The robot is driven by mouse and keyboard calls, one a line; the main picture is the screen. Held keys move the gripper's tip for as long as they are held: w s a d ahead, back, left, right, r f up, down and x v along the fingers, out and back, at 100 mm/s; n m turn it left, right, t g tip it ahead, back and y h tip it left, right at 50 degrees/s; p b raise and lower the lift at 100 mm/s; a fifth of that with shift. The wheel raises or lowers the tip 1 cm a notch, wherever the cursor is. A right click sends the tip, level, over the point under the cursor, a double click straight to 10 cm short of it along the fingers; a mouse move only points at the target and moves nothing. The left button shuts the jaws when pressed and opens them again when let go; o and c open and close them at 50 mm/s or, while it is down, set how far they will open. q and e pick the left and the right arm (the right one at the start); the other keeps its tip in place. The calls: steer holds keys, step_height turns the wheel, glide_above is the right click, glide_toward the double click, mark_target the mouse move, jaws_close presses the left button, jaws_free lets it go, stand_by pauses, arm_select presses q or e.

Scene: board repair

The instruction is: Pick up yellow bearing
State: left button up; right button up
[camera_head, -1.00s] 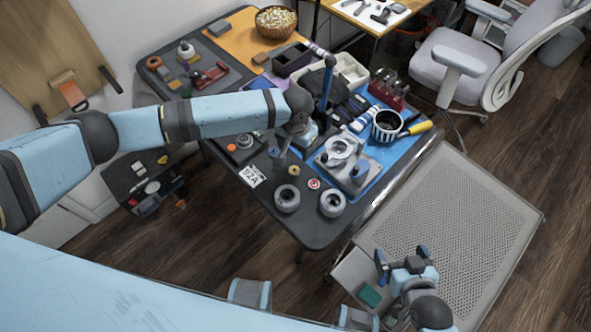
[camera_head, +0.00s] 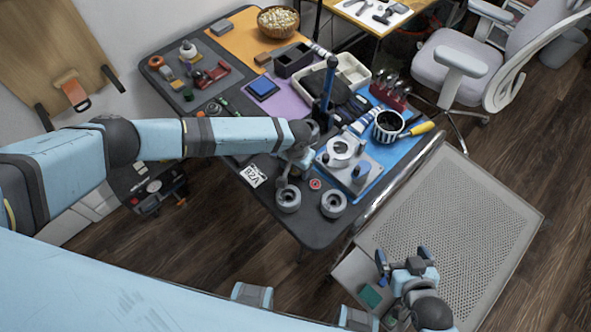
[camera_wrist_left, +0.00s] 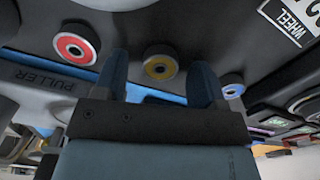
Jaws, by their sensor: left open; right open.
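The yellow bearing (camera_wrist_left: 160,67) is a small grey ring with a yellow face. In the left wrist view it shows between the two fingers of my left gripper (camera_wrist_left: 158,78). These fingers are open and appear pointed at it; I cannot tell whether they touch it. In the head view my left gripper (camera_head: 287,172) is over the front of the dark table, and the yellow bearing is hidden by it. My right gripper (camera_head: 403,255) is open and empty, near the perforated bench at lower right.
A red-faced bearing (camera_wrist_left: 73,47) and a blue-faced one (camera_wrist_left: 232,88) flank the yellow one. Two grey cylindrical parts (camera_head: 288,199) (camera_head: 333,204) stand at the table's front. A metal fixture (camera_head: 341,153) sits on the blue mat, beside a striped cup (camera_head: 388,126).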

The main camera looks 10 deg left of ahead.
arm_select(q)
steer(key=shift+c, duration=0.5)
steer(key=c, duration=0.9)
steer(key=shift+r, duration=0.2)
